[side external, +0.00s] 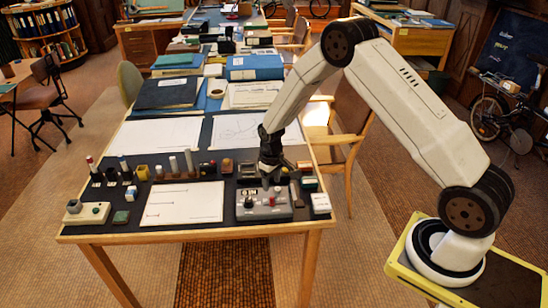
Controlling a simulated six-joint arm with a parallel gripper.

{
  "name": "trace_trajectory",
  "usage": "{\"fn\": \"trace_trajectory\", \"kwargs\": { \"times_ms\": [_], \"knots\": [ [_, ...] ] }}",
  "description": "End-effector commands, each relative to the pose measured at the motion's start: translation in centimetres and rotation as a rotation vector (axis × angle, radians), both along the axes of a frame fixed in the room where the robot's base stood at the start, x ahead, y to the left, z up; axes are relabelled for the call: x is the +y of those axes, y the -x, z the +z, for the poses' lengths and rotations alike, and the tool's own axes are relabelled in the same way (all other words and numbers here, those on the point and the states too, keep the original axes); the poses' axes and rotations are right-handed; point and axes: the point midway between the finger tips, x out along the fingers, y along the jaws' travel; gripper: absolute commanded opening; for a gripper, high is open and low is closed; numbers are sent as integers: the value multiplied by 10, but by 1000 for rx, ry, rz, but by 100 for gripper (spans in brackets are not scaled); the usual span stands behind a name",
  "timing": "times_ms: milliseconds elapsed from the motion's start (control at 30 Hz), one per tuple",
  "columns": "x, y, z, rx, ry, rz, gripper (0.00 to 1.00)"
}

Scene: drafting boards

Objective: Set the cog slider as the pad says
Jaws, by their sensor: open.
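A grey control box (264,205) stands near the front right of the table, with small dark and red knobs on its top. It seems to carry the cog slider, but the slider's marks and setting are too small to read. My gripper (270,181) points down just above the back of this box, open, and hides part of it. I cannot tell whether it touches anything. A white sheet (182,203) with a few thin reddish lines lies left of the box. It may be the pad, but no writing on it is legible.
Several small bottles, blocks and stamps line the table behind the sheet. A white block (320,203) stands right of the control box. Drawings and a blue binder (254,67) lie farther back.

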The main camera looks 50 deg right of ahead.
Motion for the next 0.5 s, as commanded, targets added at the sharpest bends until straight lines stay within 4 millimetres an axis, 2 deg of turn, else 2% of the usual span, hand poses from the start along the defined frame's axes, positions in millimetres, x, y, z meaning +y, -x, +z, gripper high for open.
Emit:
{"fn": "trace_trajectory", "kwargs": {
  "times_ms": [500],
  "knots": [
    [0,1,-54,2,0,0,59]
  ]
}}
